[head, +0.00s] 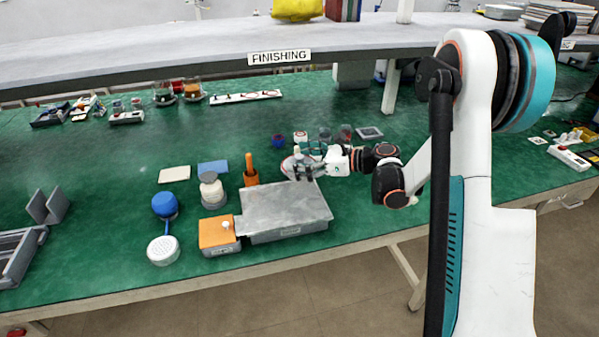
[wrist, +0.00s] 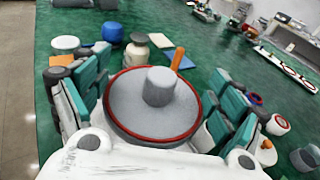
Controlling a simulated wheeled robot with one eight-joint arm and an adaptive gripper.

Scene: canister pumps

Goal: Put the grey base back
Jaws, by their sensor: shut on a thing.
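The grey base is a round grey disc (wrist: 125,103) with a red rim and a short grey post in its middle. It fills the centre of the wrist view, between the teal-padded fingers of my gripper (wrist: 157,82). My gripper is shut on it. In the head view my gripper (head: 305,163) is over the green bench, just behind the grey lidded box (head: 285,208). The disc shows there only small and partly covered by the fingers. Whether its underside touches the bench is hidden.
An orange-topped box (head: 218,233), a grey-and-cream canister (head: 211,190), an orange cylinder (head: 250,170), a blue dome (head: 165,205) and a white perforated disc (head: 163,250) stand to the left. Several small parts and a grey square plate (head: 369,132) lie behind my gripper.

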